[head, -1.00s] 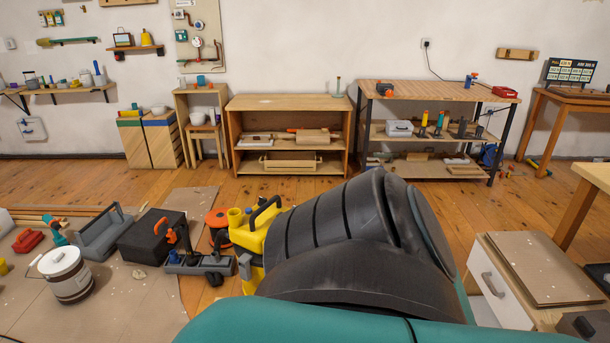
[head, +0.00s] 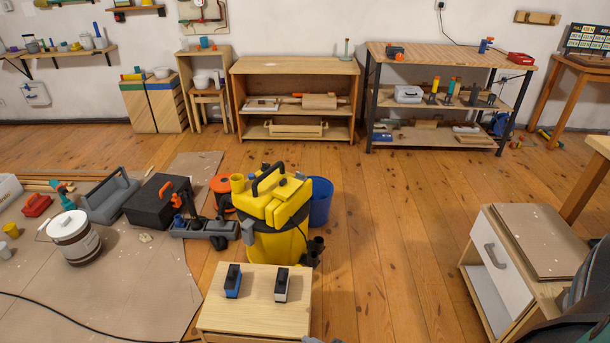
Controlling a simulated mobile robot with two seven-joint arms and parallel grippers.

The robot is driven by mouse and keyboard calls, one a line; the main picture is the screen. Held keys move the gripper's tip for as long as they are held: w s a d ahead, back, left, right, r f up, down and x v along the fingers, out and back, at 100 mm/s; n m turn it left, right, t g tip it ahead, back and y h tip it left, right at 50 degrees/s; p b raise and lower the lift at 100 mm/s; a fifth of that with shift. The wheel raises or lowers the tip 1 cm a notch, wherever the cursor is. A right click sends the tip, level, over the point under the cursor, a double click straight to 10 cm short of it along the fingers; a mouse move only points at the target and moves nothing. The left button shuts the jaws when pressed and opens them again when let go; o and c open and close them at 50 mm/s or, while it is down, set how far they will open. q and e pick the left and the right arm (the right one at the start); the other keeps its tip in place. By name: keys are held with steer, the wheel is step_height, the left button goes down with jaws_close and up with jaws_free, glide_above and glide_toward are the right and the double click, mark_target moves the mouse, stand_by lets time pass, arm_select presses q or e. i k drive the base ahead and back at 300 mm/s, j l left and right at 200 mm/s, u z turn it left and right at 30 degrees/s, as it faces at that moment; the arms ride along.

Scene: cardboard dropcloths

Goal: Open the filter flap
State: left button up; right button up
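A yellow vacuum (head: 275,240) with a black carrying handle (head: 268,178) on its lid stands on the floor near the middle of the head view. A yellow box-like part (head: 288,203) sits on the right of the lid. It may be the filter flap, but I cannot tell for sure or see whether it is open. The low wooden box in front hides the vacuum's lower part. Neither gripper shows. Only a dark piece of my arm is at the lower right edge.
The low wooden box (head: 255,312) bears a blue-sided block (head: 233,281) and a white-sided block (head: 281,285). A blue bucket (head: 321,203) stands behind the vacuum. A black toolbox (head: 155,200) is to the left. A white-drawer cabinet (head: 505,262) stands right; the floor between is clear.

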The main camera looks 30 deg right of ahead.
mark_target(287, 187)
steer(key=z, duration=0.95)
steer(key=i+l+z, duration=1)
steer(key=i+u, duration=0.25)
steer(key=u, duration=0.15)
steer(key=i+l+u, duration=0.15)
steer(key=u, duration=0.2)
steer(key=i+l+u, duration=0.2)
steer(key=i+u, duration=0.3)
steer(key=u, duration=0.35)
steer(key=i+l+u, duration=0.1)
steer(key=u, duration=0.35)
steer(key=l+u, duration=0.2)
steer(key=u, duration=0.25)
steer(key=i+l+u, duration=0.15)
steer(key=u, duration=0.2)
steer(key=l+u, duration=0.35)
steer(key=i+l+u, duration=0.15)
steer(key=u, duration=0.2)
steer(key=l+u, duration=0.35)
steer(key=l, duration=0.7)
